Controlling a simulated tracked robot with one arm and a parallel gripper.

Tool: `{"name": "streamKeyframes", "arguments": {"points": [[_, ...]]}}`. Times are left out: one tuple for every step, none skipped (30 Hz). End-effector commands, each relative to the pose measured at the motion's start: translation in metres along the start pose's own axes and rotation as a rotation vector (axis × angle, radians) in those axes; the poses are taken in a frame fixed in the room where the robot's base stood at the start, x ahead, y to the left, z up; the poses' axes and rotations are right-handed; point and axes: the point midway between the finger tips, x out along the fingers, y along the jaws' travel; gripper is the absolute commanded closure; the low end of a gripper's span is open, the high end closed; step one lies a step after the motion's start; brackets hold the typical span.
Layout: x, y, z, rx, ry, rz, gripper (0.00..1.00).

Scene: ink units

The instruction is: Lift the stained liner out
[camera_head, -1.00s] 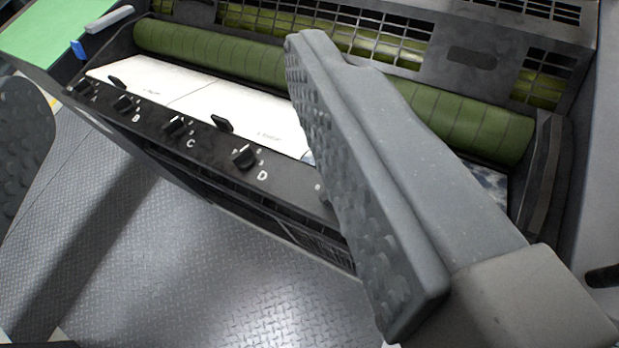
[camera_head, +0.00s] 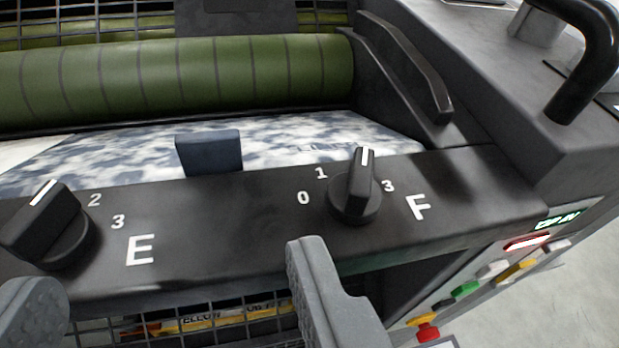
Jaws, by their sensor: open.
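The stained liner (camera_head: 285,147) is a pale sheet mottled with dark blue-grey blotches. It lies in the tray behind the black front rail, below the green roller. A dark blue block-like tab (camera_head: 209,152) stands up at its front edge. Faint lettering shows on its right part. My gripper (camera_head: 170,295) is open and empty, its two grey fingers wide apart at the bottom of the view. The fingers appear in front of the rail, below the tab in the picture, and apart from the liner.
The black rail (camera_head: 235,215) carries knob E (camera_head: 50,222) and knob F (camera_head: 357,190). The green roller (camera_head: 180,78) runs behind the liner. A black handle (camera_head: 590,50) and a button panel (camera_head: 490,280) are at right. A plain white sheet (camera_head: 20,152) adjoins at left.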

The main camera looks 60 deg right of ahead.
Motion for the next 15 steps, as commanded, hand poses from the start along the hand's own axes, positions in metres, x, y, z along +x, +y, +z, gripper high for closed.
{"name": "streamKeyframes", "arguments": {"points": [[0.004, 0.002, 0.000, -0.004, 0.003, 0.006, 0.40], [0.006, 0.002, 0.000, -0.004, 0.004, 0.007, 0.40], [0.011, 0.003, 0.000, -0.004, 0.005, 0.008, 0.40], [0.015, 0.003, 0.000, -0.003, 0.004, 0.010, 0.40], [0.018, 0.004, 0.001, -0.003, 0.003, 0.010, 0.40], [0.024, 0.004, 0.001, -0.004, 0.002, 0.009, 0.40], [0.028, 0.004, 0.002, -0.005, 0.001, 0.009, 0.40], [0.032, 0.003, 0.003, -0.005, -0.001, 0.008, 0.40], [0.037, 0.003, 0.002, -0.003, -0.001, 0.008, 0.40], [0.041, 0.003, 0.002, -0.003, -0.001, 0.007, 0.40], [0.045, 0.003, 0.001, -0.003, 0.000, 0.007, 0.40], [0.050, 0.002, 0.001, -0.002, 0.001, 0.006, 0.40], [0.054, 0.002, 0.001, -0.002, 0.001, 0.006, 0.40], [0.058, 0.003, 0.001, -0.002, 0.001, 0.006, 0.40], [0.062, 0.003, 0.000, -0.001, 0.001, 0.006, 0.40]]}}
